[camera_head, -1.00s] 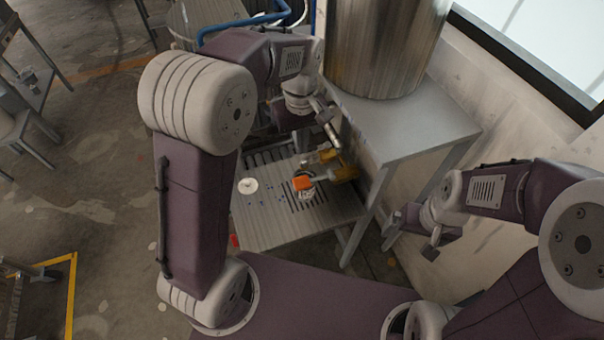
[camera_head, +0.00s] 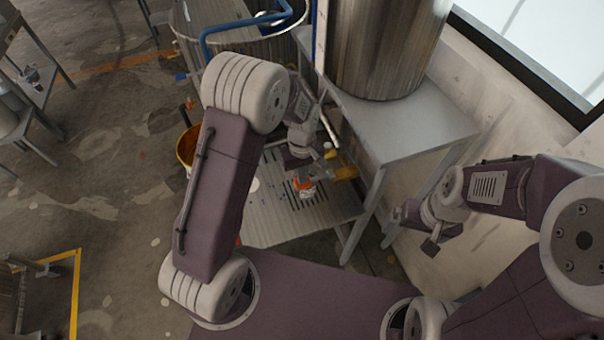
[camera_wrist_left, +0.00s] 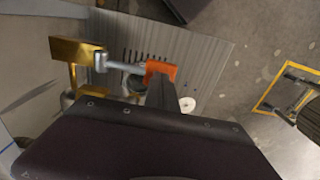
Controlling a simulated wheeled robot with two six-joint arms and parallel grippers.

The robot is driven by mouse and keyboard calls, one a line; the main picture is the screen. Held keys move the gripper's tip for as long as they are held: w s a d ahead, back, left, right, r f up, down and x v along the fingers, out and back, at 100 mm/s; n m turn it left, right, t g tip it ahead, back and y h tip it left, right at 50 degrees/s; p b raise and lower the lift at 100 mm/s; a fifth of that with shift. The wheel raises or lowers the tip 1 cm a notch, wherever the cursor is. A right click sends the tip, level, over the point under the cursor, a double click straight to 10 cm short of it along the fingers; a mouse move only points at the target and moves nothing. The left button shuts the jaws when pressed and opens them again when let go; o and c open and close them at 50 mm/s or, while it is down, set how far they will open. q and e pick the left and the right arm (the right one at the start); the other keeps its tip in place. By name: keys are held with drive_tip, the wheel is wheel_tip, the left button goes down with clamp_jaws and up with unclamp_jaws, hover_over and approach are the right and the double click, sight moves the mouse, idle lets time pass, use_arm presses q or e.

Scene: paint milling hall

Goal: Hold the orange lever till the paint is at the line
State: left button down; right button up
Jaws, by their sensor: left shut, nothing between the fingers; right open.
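The orange lever (camera_head: 303,185) sits on a brass valve (camera_head: 345,173) below the big steel tank. In the left wrist view the lever's orange end (camera_wrist_left: 160,69) is on a grey rod from the brass body (camera_wrist_left: 77,50). My left gripper (camera_wrist_left: 160,88) is shut and empty, its tips right at the orange end; I cannot tell whether they touch it. A container (camera_wrist_left: 134,84) under the lever is mostly hidden, and neither its paint level nor a line can be made out. My right gripper (camera_head: 412,236) is open and empty, off to the right.
The steel tank (camera_head: 385,45) stands on a grey table (camera_head: 425,125). A ribbed, slotted platform (camera_head: 275,228) lies below the valve, with a white disc (camera_wrist_left: 187,104) on it. A yellow bucket (camera_head: 186,150) and a vat with a blue pipe (camera_head: 225,30) are at the left and back.

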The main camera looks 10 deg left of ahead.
sight(299, 187)
use_arm(q)
drive_tip(key=f+b, duration=0.2)
drive_tip(key=f, duration=0.1)
drive_tip(key=f+b, duration=0.1)
drive_tip(key=shift+s+a+f, duration=0.3)
drive_tip(key=shift+s+r, duration=0.1)
drive_tip(key=shift+s, duration=0.2)
drive_tip(key=shift+a, duration=0.1)
idle(0.6)
idle(3.2)
